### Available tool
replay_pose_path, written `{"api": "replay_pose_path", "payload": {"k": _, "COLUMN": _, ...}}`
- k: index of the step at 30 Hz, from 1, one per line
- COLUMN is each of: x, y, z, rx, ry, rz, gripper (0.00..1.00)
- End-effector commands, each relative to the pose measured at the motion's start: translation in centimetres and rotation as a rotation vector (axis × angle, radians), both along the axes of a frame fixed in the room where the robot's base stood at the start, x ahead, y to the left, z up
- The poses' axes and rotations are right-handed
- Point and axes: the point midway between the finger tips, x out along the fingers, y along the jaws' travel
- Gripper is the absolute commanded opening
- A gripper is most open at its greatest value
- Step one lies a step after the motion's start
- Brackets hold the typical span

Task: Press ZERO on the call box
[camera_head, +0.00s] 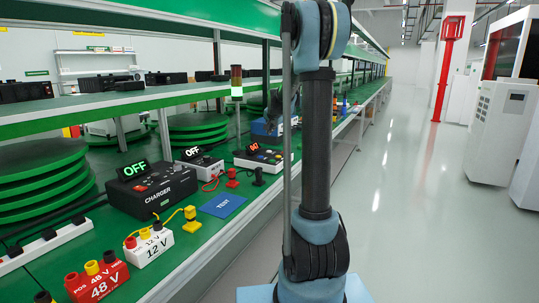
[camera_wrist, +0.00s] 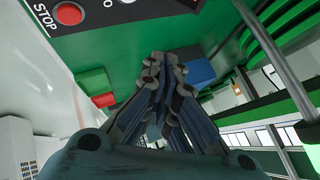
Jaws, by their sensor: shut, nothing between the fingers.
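A light box with a red lit display (camera_head: 262,157), which I take to be the call box, stands on the green bench just left of my arm; its button labels are too small to read there. I cannot see a button that reads ZERO. My gripper (camera_wrist: 165,62) is shut and empty, its fingertips apart from the panel. In the head view it is mostly hidden by my arm.
A black charger (camera_head: 152,190) and a white device (camera_head: 198,163), both displaying OFF, stand left of the box. A blue TEST pad (camera_head: 222,205), a red 48 V block (camera_head: 97,281) and a white 12 V block (camera_head: 149,246) lie nearer. The aisle at right is clear.

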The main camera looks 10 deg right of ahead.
Motion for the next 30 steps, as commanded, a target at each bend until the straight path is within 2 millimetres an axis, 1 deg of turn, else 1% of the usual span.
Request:
{"api": "replay_pose_path", "payload": {"k": 9, "x": 0.0, "y": 0.0, "z": -3.8, "rx": 0.0, "ry": 0.0, "rz": 0.0, "gripper": 0.0}}
{"api": "replay_pose_path", "payload": {"k": 15, "x": 0.0, "y": 0.0, "z": -5.9, "rx": 0.0, "ry": 0.0, "rz": 0.0, "gripper": 0.0}}
{"api": "replay_pose_path", "payload": {"k": 21, "x": 0.0, "y": 0.0, "z": -7.1, "rx": 0.0, "ry": 0.0, "rz": 0.0, "gripper": 0.0}}
{"api": "replay_pose_path", "payload": {"k": 30, "x": 0.0, "y": 0.0, "z": -7.4, "rx": 0.0, "ry": 0.0, "rz": 0.0, "gripper": 0.0}}
